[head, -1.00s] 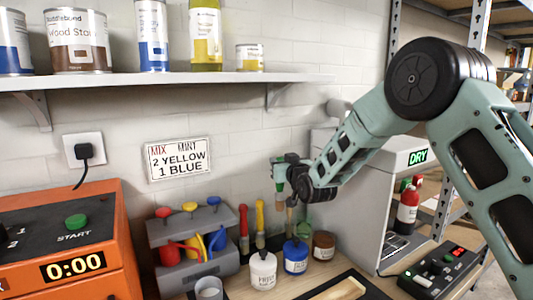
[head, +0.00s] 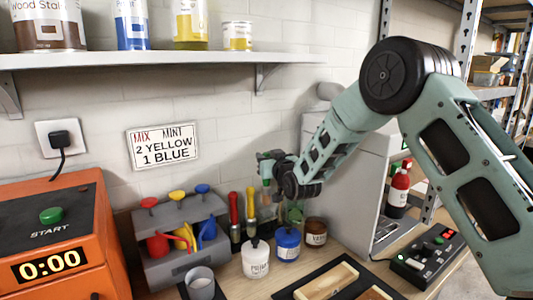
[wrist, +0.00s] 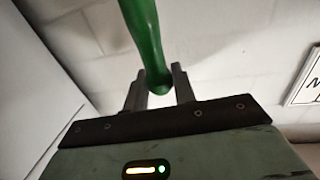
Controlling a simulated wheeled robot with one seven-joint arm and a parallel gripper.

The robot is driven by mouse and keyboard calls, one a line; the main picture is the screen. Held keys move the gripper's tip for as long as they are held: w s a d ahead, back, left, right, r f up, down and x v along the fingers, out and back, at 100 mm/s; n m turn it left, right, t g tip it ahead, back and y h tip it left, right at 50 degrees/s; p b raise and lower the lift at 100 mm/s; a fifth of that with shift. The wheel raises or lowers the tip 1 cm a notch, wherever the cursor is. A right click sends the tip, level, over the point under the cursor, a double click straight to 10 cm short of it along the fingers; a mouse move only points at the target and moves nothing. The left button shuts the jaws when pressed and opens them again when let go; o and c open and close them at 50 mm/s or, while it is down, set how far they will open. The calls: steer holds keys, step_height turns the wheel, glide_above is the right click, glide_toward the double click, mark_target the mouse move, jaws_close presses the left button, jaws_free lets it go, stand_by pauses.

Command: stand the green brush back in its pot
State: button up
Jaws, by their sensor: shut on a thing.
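My gripper (head: 266,162) is shut on the green brush and holds it in the air above the back of the workbench. In the wrist view the green brush handle (wrist: 143,35) runs up from between the fingers (wrist: 158,90). In the head view only a small green part of the brush shows below the jaws. A green, see-through shape (head: 295,212) stands behind the blue jar, partly hidden; I cannot tell whether it is the brush's pot. A red brush (head: 234,208) and a yellow brush (head: 250,205) stand upright to the left.
A white jar (head: 255,262), a blue jar (head: 288,246) and a brown jar (head: 315,232) stand in front. A grey rack (head: 178,232) with colored scoops is at left. A grey machine (head: 345,185) stands close right of my gripper. A shelf (head: 150,58) hangs above.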

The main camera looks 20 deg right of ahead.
mark_target(267, 186)
step_height(267, 186, down, 2)
steer(key=shift+f+b, duration=0.2)
steer(key=shift+b, duration=0.15)
steer(key=shift+f+b, duration=2.55)
steer(key=shift+f, duration=0.1)
steer(key=o, duration=1.1)
steer(key=s+d+b, duration=0.1)
steer(key=s, duration=0.4)
steer(key=s+d+b, duration=0.1)
steer(key=s+b, duration=0.1)
steer(key=s, duration=0.4)
steer(key=s+d+b, duration=0.1)
steer(key=s, duration=0.5)
steer(key=shift+s, duration=0.1)
